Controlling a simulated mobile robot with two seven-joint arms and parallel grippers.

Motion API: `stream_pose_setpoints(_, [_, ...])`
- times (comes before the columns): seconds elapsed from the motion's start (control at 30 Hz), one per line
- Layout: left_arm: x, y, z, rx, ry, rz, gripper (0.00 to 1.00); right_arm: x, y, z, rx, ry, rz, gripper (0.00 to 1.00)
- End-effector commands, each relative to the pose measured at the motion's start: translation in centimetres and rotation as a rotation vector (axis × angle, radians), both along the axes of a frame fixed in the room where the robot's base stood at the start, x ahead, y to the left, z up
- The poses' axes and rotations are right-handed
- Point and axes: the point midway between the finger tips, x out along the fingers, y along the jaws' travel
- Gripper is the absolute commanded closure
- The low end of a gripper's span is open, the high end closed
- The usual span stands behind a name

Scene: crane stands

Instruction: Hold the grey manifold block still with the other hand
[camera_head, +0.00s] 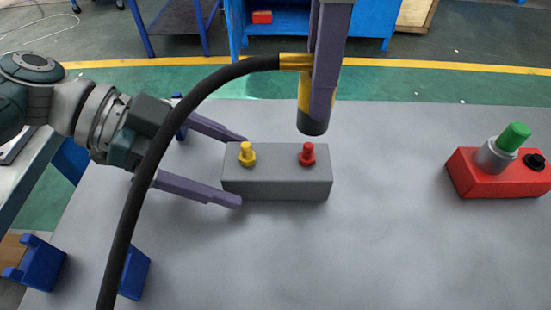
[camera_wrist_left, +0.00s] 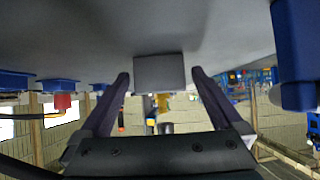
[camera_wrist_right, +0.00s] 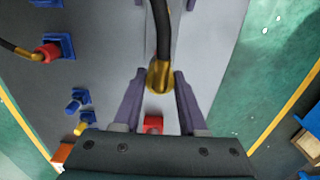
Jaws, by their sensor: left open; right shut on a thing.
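The grey manifold block (camera_head: 285,185) lies on the grey table, with a yellow fitting (camera_head: 247,155) and a red fitting (camera_head: 307,154) on top. My left gripper (camera_head: 242,170) is open at the block's left end, one finger on the far side and one on the near side. In the left wrist view the block (camera_wrist_left: 160,72) shows between the fingertips, with a gap at each side. My right gripper (camera_head: 322,95) is shut on the yellow hose coupling (camera_head: 304,88), its dark end pointing down above the block's right part. The coupling (camera_wrist_right: 160,76) also shows between the fingers in the right wrist view.
The black hose (camera_head: 165,140) arcs across the left side, in front of my left arm. A red box (camera_head: 490,178) with a green-topped cylinder and a black knob stands at the right. Blue brackets (camera_head: 38,263) sit at the lower left.

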Motion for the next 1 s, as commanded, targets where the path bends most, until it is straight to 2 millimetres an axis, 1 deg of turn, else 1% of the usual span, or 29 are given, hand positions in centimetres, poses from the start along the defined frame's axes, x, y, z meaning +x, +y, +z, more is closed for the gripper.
stream_pose_setpoints(0.17, [0.1,2.8,1.8,0.004,-0.005,0.002,0.0,0.0,0.0,0.0,0.0,0.0,0.0,1.0])
stream_pose_setpoints(0.3, [0.0,5.5,3.6,0.005,-0.004,0.002,0.0,0.0,0.0,0.0,0.0,0.0,0.0,1.0])
stream_pose_setpoints(0.4, [0.0,7.1,4.8,0.004,-0.003,0.002,0.0,0.0,0.0,0.0,0.0,0.0,0.0,1.0])
stream_pose_setpoints(0.5, [0.0,8.4,5.6,0.003,-0.002,0.001,0.0,0.0,0.0,0.0,0.0,0.0,0.0,1.0])
stream_pose_setpoints(0.6, [0.0,9.1,6.2,0.002,-0.001,0.001,0.0,0.0,0.0,0.0,0.0,0.0,0.0,1.0])
stream_pose_setpoints(0.73, [0.0,9.5,6.7,0.002,0.0,0.0,0.0,0.0,0.0,0.5,0.0,-0.001,0.0,1.0])
stream_pose_setpoints(1.0, [0.0,9.5,8.1,0.001,0.0,0.0,0.0,0.0,0.0,2.8,0.001,-0.001,0.0,1.0])
